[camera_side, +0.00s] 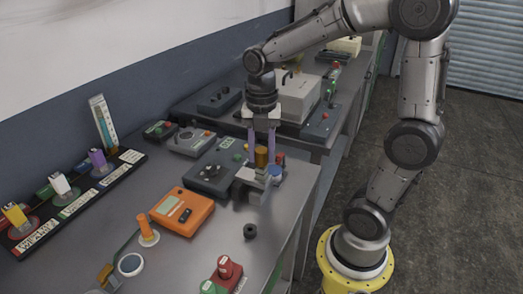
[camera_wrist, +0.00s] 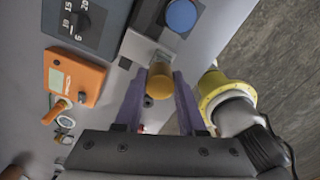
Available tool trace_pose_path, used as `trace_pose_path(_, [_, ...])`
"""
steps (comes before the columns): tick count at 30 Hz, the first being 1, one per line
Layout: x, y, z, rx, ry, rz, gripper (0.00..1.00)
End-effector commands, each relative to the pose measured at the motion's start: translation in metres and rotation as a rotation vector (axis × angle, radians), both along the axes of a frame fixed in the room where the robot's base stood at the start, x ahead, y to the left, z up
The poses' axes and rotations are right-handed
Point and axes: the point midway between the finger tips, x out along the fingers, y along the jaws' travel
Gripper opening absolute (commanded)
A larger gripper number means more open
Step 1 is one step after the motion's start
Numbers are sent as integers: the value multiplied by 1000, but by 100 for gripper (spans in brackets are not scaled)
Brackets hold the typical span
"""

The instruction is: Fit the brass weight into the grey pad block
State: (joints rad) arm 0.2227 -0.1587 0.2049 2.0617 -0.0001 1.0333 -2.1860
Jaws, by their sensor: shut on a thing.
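The brass weight (camera_side: 261,157) is an upright golden cylinder between the purple fingers of my gripper (camera_side: 262,152). In the wrist view the weight (camera_wrist: 160,82) shows its round top end between the fingertips (camera_wrist: 160,77), and my gripper is shut on it. The grey pad block (camera_side: 250,182) is a light grey piece at the table's right side, just below the weight in the side view. In the wrist view the block (camera_wrist: 138,47) lies just beyond the weight. I cannot tell whether the weight's lower end touches the block.
A blue button (camera_side: 275,171) stands close right of the block. A dark box with a knob (camera_side: 210,172) and an orange box (camera_side: 182,212) lie to the left. A small black ring (camera_side: 250,231) and a red button (camera_side: 225,267) stand nearer the front. The table's right edge is close.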

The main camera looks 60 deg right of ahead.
Motion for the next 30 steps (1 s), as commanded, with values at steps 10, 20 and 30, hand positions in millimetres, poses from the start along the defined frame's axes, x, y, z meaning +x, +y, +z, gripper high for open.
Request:
trace_pose_path(10, [0,0,-4,0,0,0,0])
trace_pose_path(20, [0,0,-8,-1,-1,0,0])
trace_pose_path(30, [0,0,-10,-1,-1,0,50])
